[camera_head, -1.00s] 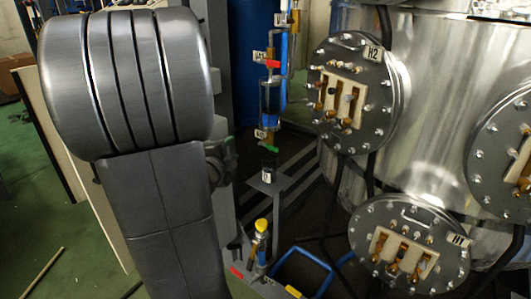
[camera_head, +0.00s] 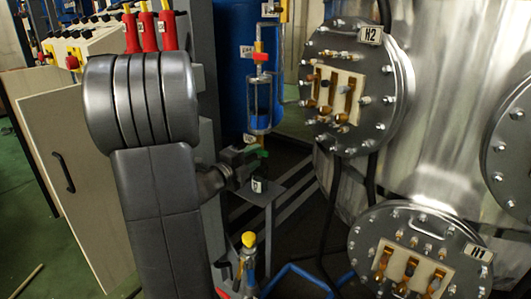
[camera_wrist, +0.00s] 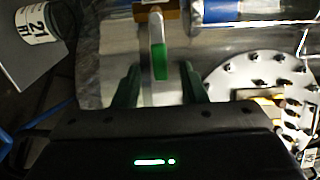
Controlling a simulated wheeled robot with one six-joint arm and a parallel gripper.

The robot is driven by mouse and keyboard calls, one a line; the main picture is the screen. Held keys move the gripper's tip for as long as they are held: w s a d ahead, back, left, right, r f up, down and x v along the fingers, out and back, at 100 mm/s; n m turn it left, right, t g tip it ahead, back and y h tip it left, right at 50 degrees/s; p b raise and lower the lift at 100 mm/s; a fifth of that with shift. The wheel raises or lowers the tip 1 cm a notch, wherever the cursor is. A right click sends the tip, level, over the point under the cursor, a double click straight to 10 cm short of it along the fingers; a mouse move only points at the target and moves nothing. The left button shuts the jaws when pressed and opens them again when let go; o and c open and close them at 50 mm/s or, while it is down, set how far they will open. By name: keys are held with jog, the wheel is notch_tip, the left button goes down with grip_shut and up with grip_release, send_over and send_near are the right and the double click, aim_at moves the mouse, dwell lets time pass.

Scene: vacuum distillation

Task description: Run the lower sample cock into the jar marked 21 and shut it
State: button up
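The lower sample cock (camera_head: 263,142) is a brass fitting under a sight glass with blue liquid; in the wrist view its brass body (camera_wrist: 157,14) is at the top. Its green lever (camera_wrist: 159,60) points down the wrist picture. My gripper (camera_wrist: 160,82) is open, one finger on each side of the lever with gaps; I cannot tell how deep the lever lies between them. In the head view my gripper (camera_head: 246,160) is beside the cock. The jar marked 21 (camera_wrist: 38,20) is in the wrist view's upper left and stands below the cock in the head view (camera_head: 257,187).
The jar stands on a small grey stand (camera_head: 280,190). An upper red-handled cock (camera_head: 260,56) is above the sight glass (camera_head: 260,105). Flanges H2 (camera_head: 350,90) and H1 (camera_head: 420,250) are on the steel vessel at right. A yellow-topped valve (camera_head: 248,240) is below.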

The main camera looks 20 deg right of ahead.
aim_at(261, 153)
jog(key=x, duration=0.6)
jog(key=shift+c, duration=0.5)
grip_shut()
